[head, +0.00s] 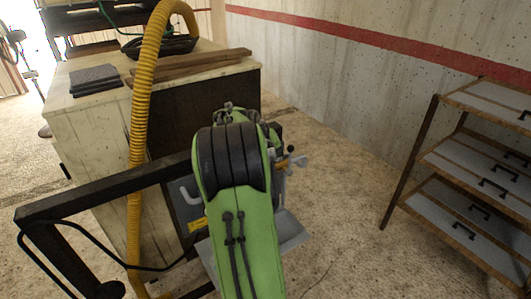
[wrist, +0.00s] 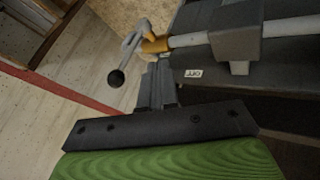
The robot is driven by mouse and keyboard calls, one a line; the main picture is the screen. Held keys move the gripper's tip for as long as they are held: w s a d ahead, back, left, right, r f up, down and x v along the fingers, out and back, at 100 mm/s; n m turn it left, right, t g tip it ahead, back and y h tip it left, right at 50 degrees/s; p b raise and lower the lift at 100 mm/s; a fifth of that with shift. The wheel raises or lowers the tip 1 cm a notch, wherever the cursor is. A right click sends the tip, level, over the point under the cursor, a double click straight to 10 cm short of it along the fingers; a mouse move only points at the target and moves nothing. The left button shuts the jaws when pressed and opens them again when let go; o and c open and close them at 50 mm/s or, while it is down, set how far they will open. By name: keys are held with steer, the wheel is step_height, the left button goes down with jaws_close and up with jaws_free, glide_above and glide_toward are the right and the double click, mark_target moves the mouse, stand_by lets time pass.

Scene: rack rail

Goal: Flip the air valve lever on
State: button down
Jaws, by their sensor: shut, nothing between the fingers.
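The air valve shows in the wrist view as a brass body (wrist: 155,45) on the end of a light grey pipe (wrist: 190,40). Its grey lever (wrist: 131,41) sticks out to the left of the pipe's end and carries a black ball knob (wrist: 116,78). My gripper (wrist: 158,68) is shut and empty, its fingers just below the brass body and right of the knob. A gap shows between fingers and knob; contact with the valve is hard to tell. In the head view the lever (head: 298,161) shows right of my green arm, which hides my gripper.
A small white label (wrist: 193,73) is on the dark panel; its letters look upside down. A wooden cabinet (head: 100,125) with a yellow hose (head: 142,100) stands left. A drawer rack (head: 470,160) stands right. Floor between the valve and the rack is clear.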

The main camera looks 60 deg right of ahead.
mark_target(290, 160)
steer(key=s+d, duration=0.2)
steer(key=d, duration=0.1)
steer(key=shift+s+d, duration=0.15)
steer(key=shift+s, duration=0.1)
